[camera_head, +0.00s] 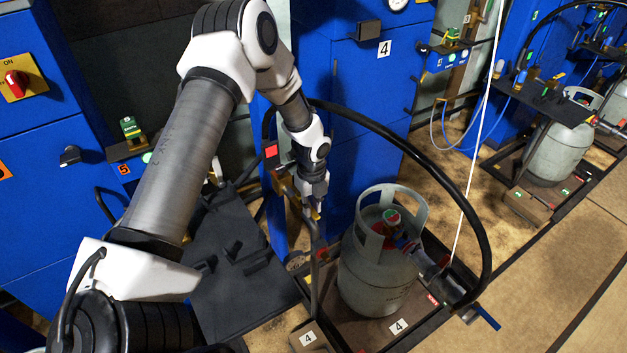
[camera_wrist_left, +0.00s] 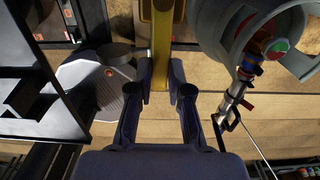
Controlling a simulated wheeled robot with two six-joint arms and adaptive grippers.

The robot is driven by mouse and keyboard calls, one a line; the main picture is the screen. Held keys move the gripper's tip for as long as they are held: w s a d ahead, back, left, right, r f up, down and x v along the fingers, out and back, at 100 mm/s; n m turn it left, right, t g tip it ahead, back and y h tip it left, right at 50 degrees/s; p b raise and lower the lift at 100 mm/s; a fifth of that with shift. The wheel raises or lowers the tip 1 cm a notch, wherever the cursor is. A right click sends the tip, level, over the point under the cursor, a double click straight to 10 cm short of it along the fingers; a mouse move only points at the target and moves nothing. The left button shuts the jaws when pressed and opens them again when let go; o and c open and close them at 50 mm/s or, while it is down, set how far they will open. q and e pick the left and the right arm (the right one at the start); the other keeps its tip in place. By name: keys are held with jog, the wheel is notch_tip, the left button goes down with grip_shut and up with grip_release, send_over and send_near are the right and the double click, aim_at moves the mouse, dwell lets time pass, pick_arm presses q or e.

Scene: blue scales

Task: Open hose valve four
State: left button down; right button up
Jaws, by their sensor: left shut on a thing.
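My left gripper (camera_head: 316,205) is at the front of the blue cabinet of station 4, just left of the grey gas cylinder (camera_head: 376,278). In the left wrist view its fingers (camera_wrist_left: 161,92) are closed around a narrow yellow bar (camera_wrist_left: 161,48), which looks like a valve handle; its far end is out of view. The valve body is mostly hidden by my arm in the head view. A black hose (camera_head: 440,170) arcs from near the gripper over the cylinder to a coupling at the lower right. My right gripper is not in view.
The cylinder stands on a low platform with "4" labels (camera_head: 399,327), and its collar (camera_wrist_left: 262,35) is close at the right in the wrist view. A dark metal shelf (camera_head: 235,290) lies left of it. A white cord (camera_head: 480,120) hangs at the right. Open floor (camera_head: 560,260) lies beyond.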

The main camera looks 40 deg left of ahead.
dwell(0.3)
pick_arm(q)
jog(key=c, duration=1.1)
grip_release()
notch_tip(320, 180, up, 12)
jog(key=shift+f, duration=0.1)
